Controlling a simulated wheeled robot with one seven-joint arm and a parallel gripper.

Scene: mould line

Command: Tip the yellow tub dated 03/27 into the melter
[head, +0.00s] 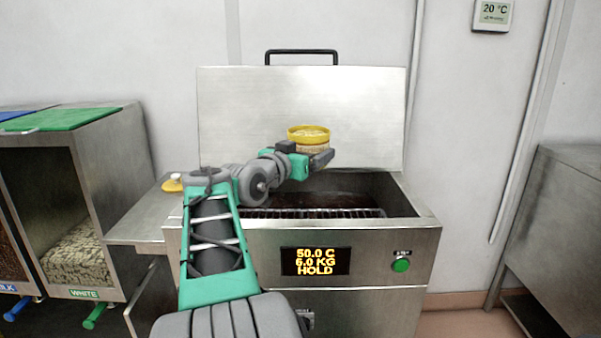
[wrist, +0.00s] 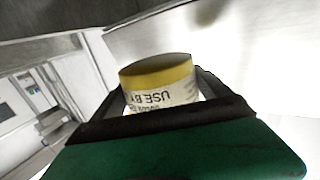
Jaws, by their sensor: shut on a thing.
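My gripper (head: 306,158) is shut on a tub with a yellow rim (head: 308,135) and holds it upright above the melter. In the wrist view the tub (wrist: 158,85) sits between the fingers, with a pale label reading "USE BY" upside down; the date cannot be read. The tub's contents show pale at its top in the head view. The melter (head: 405,238) has its lid (head: 300,100) raised behind the tub. Its opening shows a dark inside and a grille along the front. The display (head: 315,261) reads 50.0 C, 6.0 KG, HOLD.
A green button (head: 401,265) is on the melter's front right. A side shelf (head: 140,222) at left bears a small yellow item (head: 172,185), partly behind my arm. Bins marked WHITE (head: 84,294) and MILK stand further left. A steel cabinet (head: 560,220) stands at right.

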